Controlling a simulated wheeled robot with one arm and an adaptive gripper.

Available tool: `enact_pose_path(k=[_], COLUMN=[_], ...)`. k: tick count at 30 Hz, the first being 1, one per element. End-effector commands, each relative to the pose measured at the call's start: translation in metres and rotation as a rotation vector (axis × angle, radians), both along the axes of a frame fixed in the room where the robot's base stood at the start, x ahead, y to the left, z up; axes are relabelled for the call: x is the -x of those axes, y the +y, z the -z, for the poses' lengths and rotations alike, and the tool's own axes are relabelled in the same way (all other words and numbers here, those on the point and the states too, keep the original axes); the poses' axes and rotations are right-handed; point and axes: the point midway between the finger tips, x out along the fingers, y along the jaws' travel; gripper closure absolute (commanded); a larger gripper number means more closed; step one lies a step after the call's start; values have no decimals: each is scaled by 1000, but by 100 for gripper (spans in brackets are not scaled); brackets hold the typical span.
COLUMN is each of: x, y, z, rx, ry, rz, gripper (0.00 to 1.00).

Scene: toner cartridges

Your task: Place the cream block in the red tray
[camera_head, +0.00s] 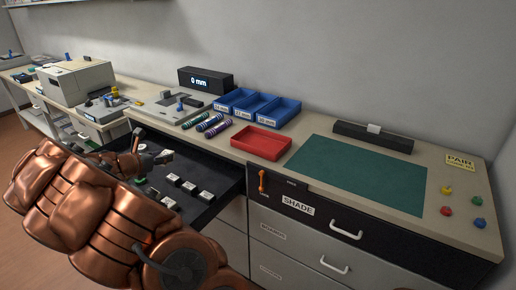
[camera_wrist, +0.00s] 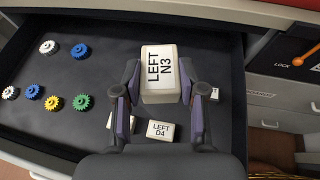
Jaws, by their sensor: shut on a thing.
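My gripper (camera_wrist: 160,92) is shut on a cream block (camera_wrist: 158,66) marked "LEFT N3", with one finger on each side of it. In the wrist view the block shows over the dark floor of an open drawer (camera_wrist: 105,50); I cannot tell its exact height. In the head view my gripper (camera_head: 157,157) is over the left part of the drawer, and the held block is hard to make out. The red tray (camera_head: 262,144) is on the worktop, right of and behind the drawer, and looks empty.
More cream blocks lie in the drawer, one marked "LEFT D4" (camera_wrist: 160,131). Several gears, such as a green one (camera_wrist: 82,102), lie at its left. Blue bins (camera_head: 257,106) and marked cylinders (camera_head: 209,122) stand near the tray. A green mat (camera_head: 358,174) is clear.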

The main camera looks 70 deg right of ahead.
Motion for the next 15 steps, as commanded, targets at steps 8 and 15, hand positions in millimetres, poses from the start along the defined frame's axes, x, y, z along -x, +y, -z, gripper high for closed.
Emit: enact_pose_path(k=[8, 15], x=[76, 108], y=[-89, -118], z=[-30, -41], rx=[12, 17], ry=[-3, 5], rz=[165, 222], gripper=[89, 89])
